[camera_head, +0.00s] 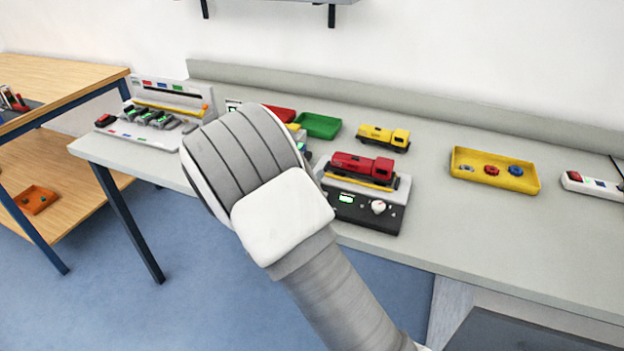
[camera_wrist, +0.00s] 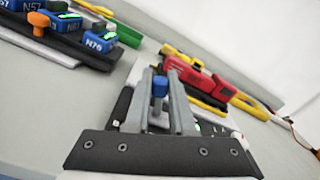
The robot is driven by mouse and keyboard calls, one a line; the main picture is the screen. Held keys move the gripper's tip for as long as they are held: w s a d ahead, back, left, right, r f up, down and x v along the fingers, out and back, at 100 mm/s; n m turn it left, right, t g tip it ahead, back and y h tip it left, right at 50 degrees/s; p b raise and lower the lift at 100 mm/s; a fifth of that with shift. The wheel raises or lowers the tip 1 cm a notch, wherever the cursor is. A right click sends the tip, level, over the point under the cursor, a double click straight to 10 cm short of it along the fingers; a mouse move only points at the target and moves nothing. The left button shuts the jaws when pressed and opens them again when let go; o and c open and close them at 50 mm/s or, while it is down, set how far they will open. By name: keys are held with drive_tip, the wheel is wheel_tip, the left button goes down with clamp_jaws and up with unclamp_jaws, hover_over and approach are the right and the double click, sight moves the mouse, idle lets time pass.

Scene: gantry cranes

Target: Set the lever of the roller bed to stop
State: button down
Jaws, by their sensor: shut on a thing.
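The roller bed (camera_head: 366,211) stands at the front edge of the grey counter, with a black front panel, a small green display and a white knob. A red locomotive (camera_head: 363,168) sits on top of it; it also shows in the wrist view (camera_wrist: 203,82). In the wrist view, my gripper (camera_wrist: 163,82) is shut on a blue-topped lever (camera_wrist: 160,87), upright between the two fingers. The lever's lower part and any position marks are hidden, so I cannot tell its setting. In the head view, my arm hides the gripper and the lever.
A yellow locomotive (camera_head: 384,137) and a green tray (camera_head: 318,125) lie behind. A yellow tray (camera_head: 496,182) with small round parts is to the right. In the wrist view, blue blocks with number labels (camera_wrist: 99,41) stand on a black base at the upper left.

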drive_tip(key=m, duration=0.1)
drive_tip(key=d+m+b, duration=0.1)
drive_tip(key=m+b, duration=0.1)
drive_tip(key=shift+s+d+m, duration=0.25)
drive_tip(key=shift+m, duration=0.05)
drive_tip(key=shift+s+d+r+m+b, duration=0.1)
drive_tip(key=shift+d+r+m+b, duration=0.1)
drive_tip(key=shift+m+b, duration=0.25)
drive_tip(key=c, duration=0.8)
unclamp_jaws()
drive_tip(key=shift+o, duration=0.2)
drive_tip(key=shift+s+a, duration=0.1)
drive_tip(key=p+v, duration=0.1)
drive_tip(key=v, duration=1.6)
drive_tip(key=shift+r, duration=0.1)
